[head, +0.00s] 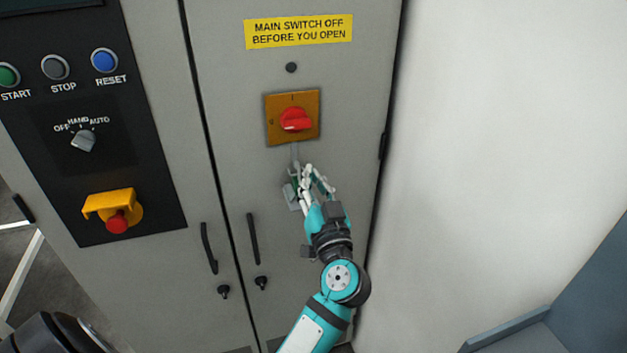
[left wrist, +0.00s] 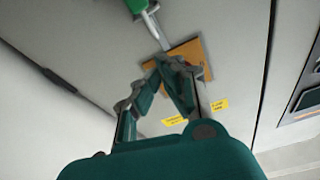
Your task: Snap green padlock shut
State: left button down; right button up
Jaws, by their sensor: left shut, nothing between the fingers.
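The green padlock (left wrist: 137,5) shows at the top edge of the left wrist view, cut off by the frame. A grey metal strip (left wrist: 160,35) runs between it and the orange switch plate. In the head view the padlock is mostly hidden by my left gripper (head: 309,172). That gripper is shut and empty, just below the red main switch (head: 295,120) on its orange plate (head: 273,133). In the left wrist view its fingertips (left wrist: 166,64) meet in front of the orange plate, apart from the padlock. I cannot tell whether the shackle is closed. My right gripper is out of view.
The grey cabinet door (head: 230,150) has a black handle (head: 253,238) and a yellow warning label (head: 298,31). A control panel (head: 130,150) with buttons and a red emergency stop (head: 117,221) stands to the left. The space before the white wall (head: 510,150) at right is clear.

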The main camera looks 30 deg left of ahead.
pick_arm(q)
jog(key=p+x, duration=0.1)
jog(key=x, duration=0.5)
jog(key=shift+w+a, duration=0.2)
jog(key=shift+a, duration=0.05)
jog(key=shift+f+p, duration=0.3)
jog(key=shift+p, duration=0.1)
jog(key=shift+f+p, duration=0.4)
jog(key=shift+f, duration=0.4)
jog(key=shift+d+f, duration=0.1)
